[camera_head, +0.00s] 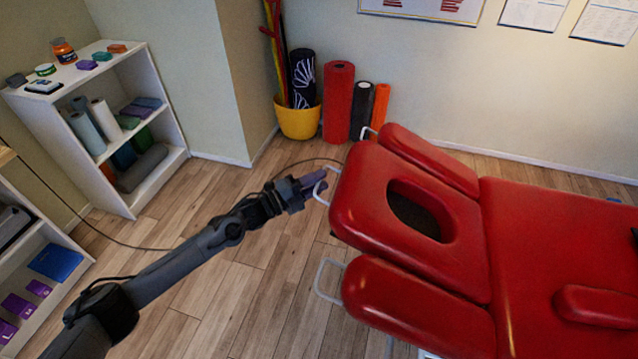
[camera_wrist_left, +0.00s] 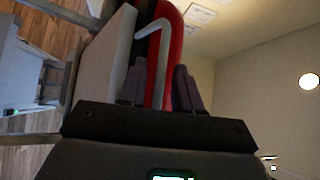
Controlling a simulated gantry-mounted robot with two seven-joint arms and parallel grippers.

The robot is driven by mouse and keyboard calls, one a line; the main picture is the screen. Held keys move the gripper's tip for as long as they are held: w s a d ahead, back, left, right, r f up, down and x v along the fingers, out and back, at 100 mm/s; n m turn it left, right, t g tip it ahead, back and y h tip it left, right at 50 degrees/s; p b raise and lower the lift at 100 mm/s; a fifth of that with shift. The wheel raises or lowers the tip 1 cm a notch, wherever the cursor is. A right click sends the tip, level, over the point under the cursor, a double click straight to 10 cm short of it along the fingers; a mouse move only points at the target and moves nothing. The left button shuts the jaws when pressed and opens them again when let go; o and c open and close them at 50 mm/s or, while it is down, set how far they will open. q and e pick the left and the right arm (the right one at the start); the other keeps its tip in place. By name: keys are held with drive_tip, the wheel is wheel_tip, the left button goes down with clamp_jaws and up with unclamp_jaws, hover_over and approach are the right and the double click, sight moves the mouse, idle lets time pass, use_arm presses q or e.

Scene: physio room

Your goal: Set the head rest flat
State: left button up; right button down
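The red head rest (camera_head: 365,195) with its oval face hole is at the left end of the red treatment table (camera_head: 535,225). Its exact tilt against the table top is hard to judge. A pale metal handle (camera_head: 321,190) sticks out from its left end. My left gripper (camera_head: 316,180) is at this handle. In the left wrist view, the handle's bent bar (camera_wrist_left: 161,65) runs between the two fingers of my left gripper (camera_wrist_left: 158,88), with gaps seeming to show beside it. The red padding (camera_wrist_left: 176,45) is just beyond. My right gripper is not in view.
Lower red side pads (camera_head: 415,305) (camera_head: 430,158) flank the head rest, with a second pale handle (camera_head: 326,280) on the near one. A yellow pot (camera_head: 298,121) and rolled mats (camera_head: 338,100) stand by the wall. Shelves (camera_head: 130,195) are at left. The floor between is clear except a thin cable.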

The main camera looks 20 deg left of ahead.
use_arm(q)
drive_tip(key=shift+w+d, duration=0.25)
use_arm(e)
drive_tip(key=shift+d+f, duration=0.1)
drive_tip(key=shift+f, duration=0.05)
use_arm(q)
clamp_jaws()
